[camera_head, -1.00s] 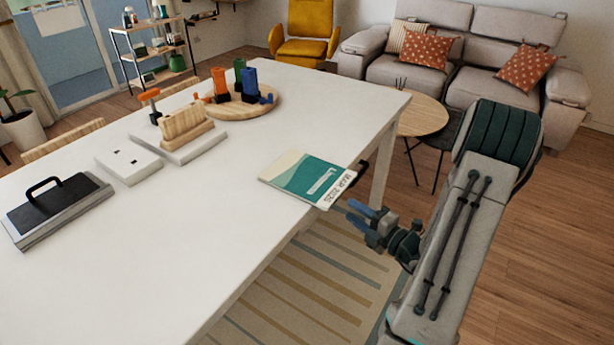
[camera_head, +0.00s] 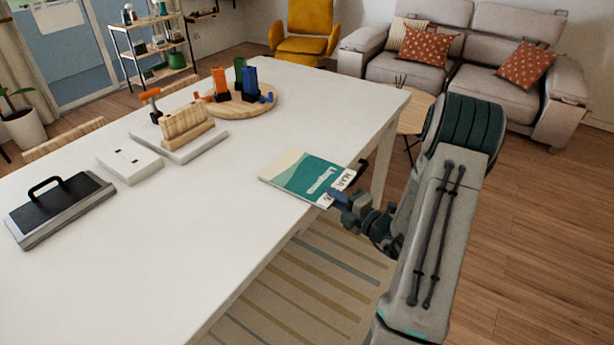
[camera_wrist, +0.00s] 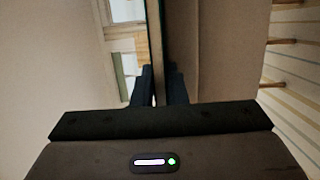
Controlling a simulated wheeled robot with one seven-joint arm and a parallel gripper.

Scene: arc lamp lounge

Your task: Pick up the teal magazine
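The teal magazine (camera_head: 308,178) lies flat on the white table (camera_head: 230,215), near its right edge, with its white lettered end toward my arm. My gripper (camera_head: 343,197) is at that end, at the table's edge, and covers part of the lettering. In the wrist view, a thin edge-on strip that looks like the magazine (camera_wrist: 156,45) runs between the two dark fingers (camera_wrist: 159,88). The fingers stand close on both sides of it. Whether they press on it is too dark to tell.
A round wooden tray (camera_head: 228,109) with several coloured pieces, a wooden block on a white base (camera_head: 180,150) and a black-handled box (camera_head: 60,207) stand farther left on the table. A small round table (camera_head: 412,115) is behind my arm.

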